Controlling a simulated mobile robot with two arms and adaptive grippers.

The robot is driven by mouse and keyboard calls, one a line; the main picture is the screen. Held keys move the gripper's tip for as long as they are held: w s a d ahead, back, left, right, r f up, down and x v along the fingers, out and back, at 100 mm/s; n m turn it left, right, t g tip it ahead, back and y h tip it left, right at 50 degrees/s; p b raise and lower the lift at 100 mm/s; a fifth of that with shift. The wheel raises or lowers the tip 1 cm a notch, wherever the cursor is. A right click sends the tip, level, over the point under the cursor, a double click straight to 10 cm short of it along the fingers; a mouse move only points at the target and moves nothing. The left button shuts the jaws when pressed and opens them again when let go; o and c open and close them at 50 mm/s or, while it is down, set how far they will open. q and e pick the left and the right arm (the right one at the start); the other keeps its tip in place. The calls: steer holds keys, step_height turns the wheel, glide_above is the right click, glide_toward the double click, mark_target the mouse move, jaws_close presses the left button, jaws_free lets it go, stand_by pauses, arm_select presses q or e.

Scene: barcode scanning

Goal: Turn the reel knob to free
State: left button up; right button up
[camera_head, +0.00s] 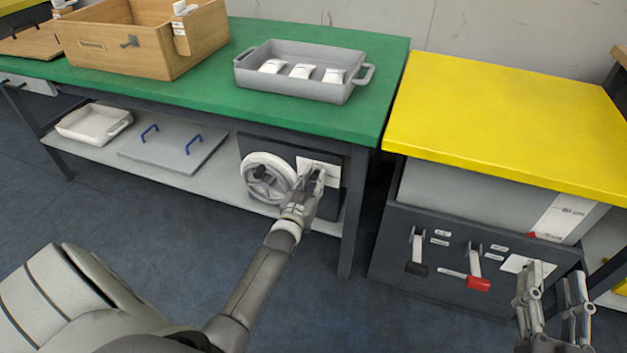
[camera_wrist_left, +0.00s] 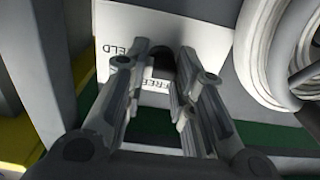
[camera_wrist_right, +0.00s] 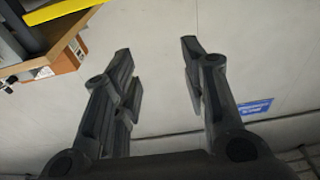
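The reel (camera_head: 268,178) is a pale wheel mounted under the green table, with a white plate (camera_head: 322,170) to its right. In the left wrist view the plate (camera_wrist_left: 125,25) carries the label FREE and a partly hidden label ending in "ELD". A dark knob (camera_wrist_left: 161,64) shows between the fingers of my left gripper (camera_wrist_left: 164,58), close in front of the plate. Its fingers are narrowly apart; I cannot tell whether they touch the knob. In the head view this gripper (camera_head: 318,172) covers the knob. My right gripper (camera_wrist_right: 157,50) is open and empty.
A grey tray (camera_head: 340,92) and a wooden box (camera_head: 105,48) stand on the green table (camera_head: 200,88). A shelf below holds a white tray (camera_head: 95,134) and a grey panel (camera_head: 172,152). A yellow-topped cabinet (camera_head: 510,115) with levers stands at right. The dark floor (camera_head: 110,220) is clear.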

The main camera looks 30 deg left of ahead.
arm_select(q)
steer(key=c, duration=0.3)
steer(key=shift+c, duration=0.2)
